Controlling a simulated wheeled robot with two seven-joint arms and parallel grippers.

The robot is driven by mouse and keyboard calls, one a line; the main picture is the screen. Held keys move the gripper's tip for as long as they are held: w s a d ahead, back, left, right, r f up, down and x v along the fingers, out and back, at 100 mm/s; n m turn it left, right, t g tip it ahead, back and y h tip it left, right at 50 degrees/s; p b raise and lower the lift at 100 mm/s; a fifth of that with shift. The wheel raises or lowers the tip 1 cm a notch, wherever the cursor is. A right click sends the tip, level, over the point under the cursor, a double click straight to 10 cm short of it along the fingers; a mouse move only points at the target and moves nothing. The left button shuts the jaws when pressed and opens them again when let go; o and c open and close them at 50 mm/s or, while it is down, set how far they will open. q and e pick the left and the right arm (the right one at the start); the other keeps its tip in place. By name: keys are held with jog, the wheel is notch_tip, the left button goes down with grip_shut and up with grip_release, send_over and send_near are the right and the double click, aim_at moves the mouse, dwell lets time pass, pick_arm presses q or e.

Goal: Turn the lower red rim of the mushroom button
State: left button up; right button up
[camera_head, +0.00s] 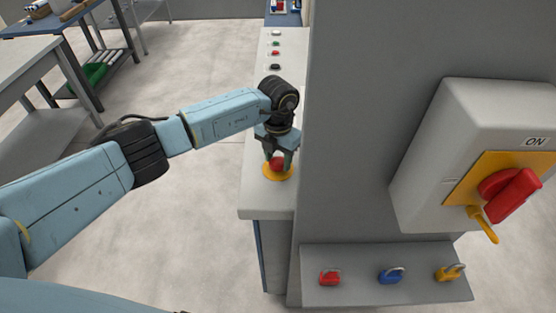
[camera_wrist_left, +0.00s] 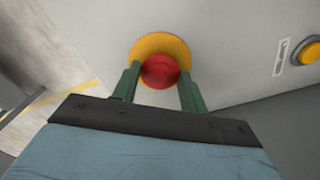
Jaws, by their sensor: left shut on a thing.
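The red mushroom button (camera_head: 277,163) sits on a yellow round plate (camera_head: 278,175) near the front end of the pale console top. It also shows in the left wrist view (camera_wrist_left: 160,70), on its yellow plate (camera_wrist_left: 160,45). My left gripper (camera_head: 278,159) comes down on the button from above. Its green fingers (camera_wrist_left: 157,85) stand one on each side of the red button and are shut on it. The lower rim of the button is partly hidden by the fingers and by the button's top. My right gripper is in neither view.
Several small buttons (camera_head: 275,52) line the console's far part. A tall grey panel stands close right of the button, with an ON switch box (camera_head: 437,130). Floor left is open.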

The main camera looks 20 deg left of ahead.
pick_arm(q)
jog(key=shift+m+b, duration=0.4)
jog(key=shift+m, duration=0.4)
jog(key=shift+s, duration=0.1)
jog(key=o, duration=1)
notch_tip(320, 180, up, 13)
jog(key=shift+r, duration=0.15)
